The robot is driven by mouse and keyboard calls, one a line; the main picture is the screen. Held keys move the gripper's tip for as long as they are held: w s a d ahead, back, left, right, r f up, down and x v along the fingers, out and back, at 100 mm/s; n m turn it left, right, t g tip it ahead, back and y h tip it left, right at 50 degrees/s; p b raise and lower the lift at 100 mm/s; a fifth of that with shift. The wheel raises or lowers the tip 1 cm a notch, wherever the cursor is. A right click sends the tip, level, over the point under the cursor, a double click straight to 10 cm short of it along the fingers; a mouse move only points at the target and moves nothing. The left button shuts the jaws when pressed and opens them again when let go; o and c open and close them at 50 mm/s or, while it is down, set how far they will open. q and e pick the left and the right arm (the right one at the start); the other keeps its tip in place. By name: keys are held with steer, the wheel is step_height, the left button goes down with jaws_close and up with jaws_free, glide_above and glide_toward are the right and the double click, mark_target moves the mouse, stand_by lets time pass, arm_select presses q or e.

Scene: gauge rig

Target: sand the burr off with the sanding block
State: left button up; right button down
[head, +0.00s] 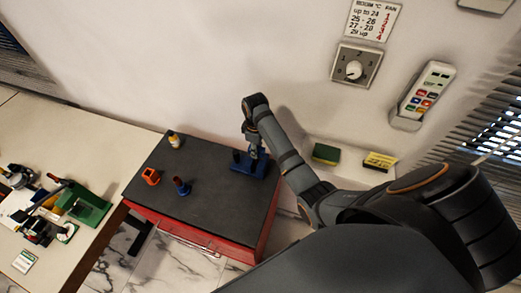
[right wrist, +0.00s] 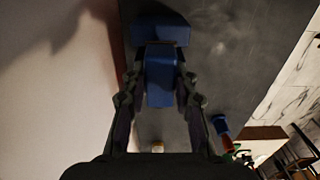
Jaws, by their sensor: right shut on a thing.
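My right gripper (head: 253,152) reaches down to the back right corner of the dark-topped red cabinet. In the right wrist view its fingers (right wrist: 161,98) are closed on the sides of a blue piece (right wrist: 160,78). A wider blue block (right wrist: 160,31) lies just beyond that piece. In the head view a flat blue part (head: 262,169) shows under the gripper. I cannot tell whether the held piece is joined to it. I cannot make out a burr, nor tell for sure which thing is the sanding block. My left gripper is not in view.
The cabinet top (head: 205,180) also bears an orange holder (head: 151,176), a blue piece (head: 182,187) and a yellow-white bottle (head: 174,140). A wall shelf holds a green block (head: 326,153) and a yellow-black block (head: 380,161). A cluttered table (head: 70,130) stands left. The cabinet's front middle is clear.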

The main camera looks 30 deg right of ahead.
steer(key=shift+w+a+f, duration=0.2)
steer(key=shift+w+a, duration=0.2)
steer(key=shift+a, duration=0.15)
steer(key=shift+s+d, duration=0.15)
steer(key=shift+s+d+f, duration=0.1)
steer(key=shift+s+d, duration=0.25)
steer(key=shift+s, duration=0.05)
steer(key=shift+s+d+r, duration=0.25)
steer(key=shift+d+r, duration=0.3)
steer(key=shift+r, duration=0.25)
steer(key=shift+s+d+r, duration=0.2)
steer(key=shift+s+r, duration=0.05)
steer(key=shift+r, duration=0.35)
steer(key=shift+s+d+r, duration=0.2)
steer(key=shift+r, duration=0.45)
steer(key=shift+s+d+r, duration=0.2)
steer(key=shift+s+r, duration=0.05)
steer(key=shift+r, duration=0.35)
